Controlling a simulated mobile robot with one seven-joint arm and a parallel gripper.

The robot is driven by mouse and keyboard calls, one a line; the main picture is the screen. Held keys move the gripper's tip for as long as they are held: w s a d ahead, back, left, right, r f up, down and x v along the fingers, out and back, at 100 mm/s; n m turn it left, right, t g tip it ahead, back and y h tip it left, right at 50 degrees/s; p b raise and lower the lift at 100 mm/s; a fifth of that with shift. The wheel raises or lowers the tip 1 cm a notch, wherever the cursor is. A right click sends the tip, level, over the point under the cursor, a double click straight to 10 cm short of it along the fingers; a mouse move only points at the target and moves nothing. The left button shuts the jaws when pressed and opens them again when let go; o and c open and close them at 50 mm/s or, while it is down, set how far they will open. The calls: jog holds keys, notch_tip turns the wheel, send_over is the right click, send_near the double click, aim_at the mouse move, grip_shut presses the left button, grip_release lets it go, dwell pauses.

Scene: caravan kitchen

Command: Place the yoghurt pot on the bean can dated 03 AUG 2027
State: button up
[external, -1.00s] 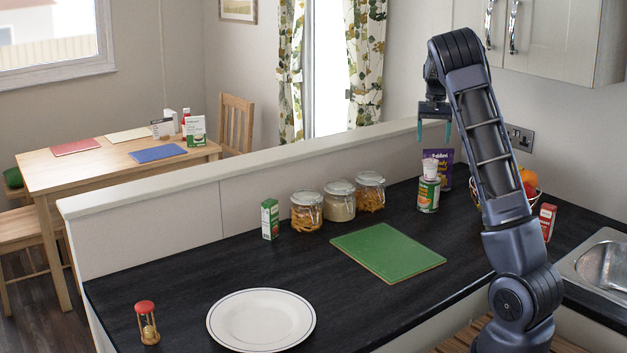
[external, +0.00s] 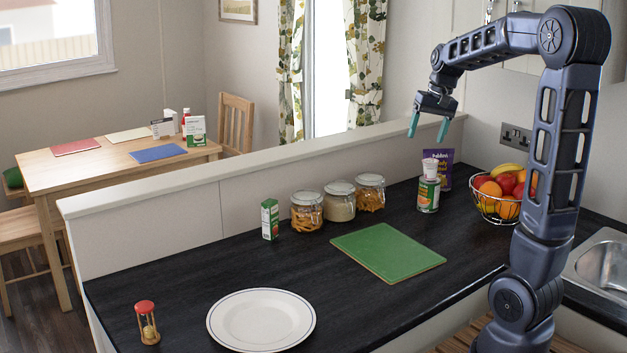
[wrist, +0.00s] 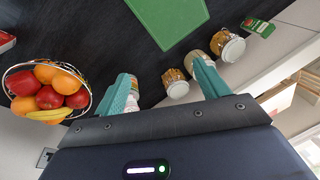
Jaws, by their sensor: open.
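The white yoghurt pot (external: 430,168) appears to sit upright on top of a bean can (external: 428,195) with a green and white label, near the back wall of the counter. The date on the can is too small to read. My gripper (external: 428,136) is open and empty in the air above the pot, clear of it. In the wrist view, my gripper's fingers (wrist: 165,82) are spread wide. The can (wrist: 134,86) shows there only in part, beside and behind the left finger, with the pot mostly hidden.
A purple pouch (external: 444,168) stands close behind the can. A wire fruit bowl (external: 484,209) is to the right. Glass jars (external: 340,206) and a green carton (external: 269,219) line the wall. A green board (external: 388,252) and white plate (external: 261,319) lie in front.

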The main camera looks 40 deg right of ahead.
jog(key=s+a+f+n+t, duration=0.1)
jog(key=s+a+f+n, duration=0.1)
jog(key=s+a, duration=0.7)
jog(key=s+a+f+n+t+h, duration=0.1)
jog(key=s+a+f+n, duration=0.1)
jog(key=s+a, duration=0.7)
jog(key=s+n, duration=0.1)
jog(key=s, duration=0.5)
